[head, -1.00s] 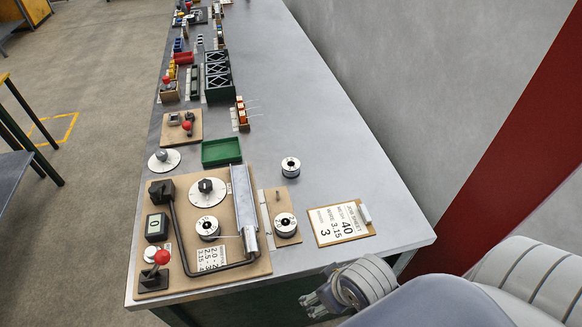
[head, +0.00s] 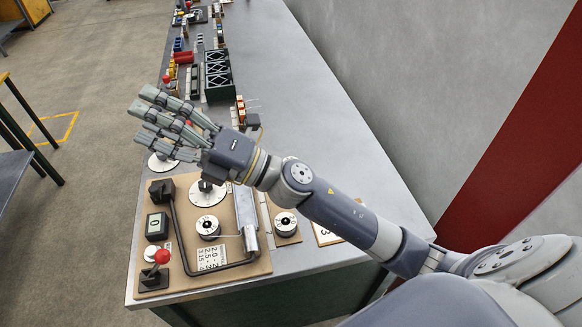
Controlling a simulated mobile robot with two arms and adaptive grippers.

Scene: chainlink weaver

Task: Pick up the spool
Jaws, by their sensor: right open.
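Two white-and-black spools show: one (head: 208,227) sits on the tan machine board (head: 190,275) under the dial, and the other (head: 286,222) sits on a small tan plate (head: 292,239) right of the metal bar. The loose spool on the bare table behind them is hidden by my right forearm. My right gripper (head: 150,117), a grey fingered hand, is open and empty, its fingers spread to the left above the table's left side. My left gripper is out of view.
The board carries a white dial (head: 207,195), a bent black rod, a metal bar (head: 246,215) and a red-knobbed lever (head: 161,258). Bins and racks (head: 218,75) line the table's far left. The right side of the grey table (head: 330,130) is clear.

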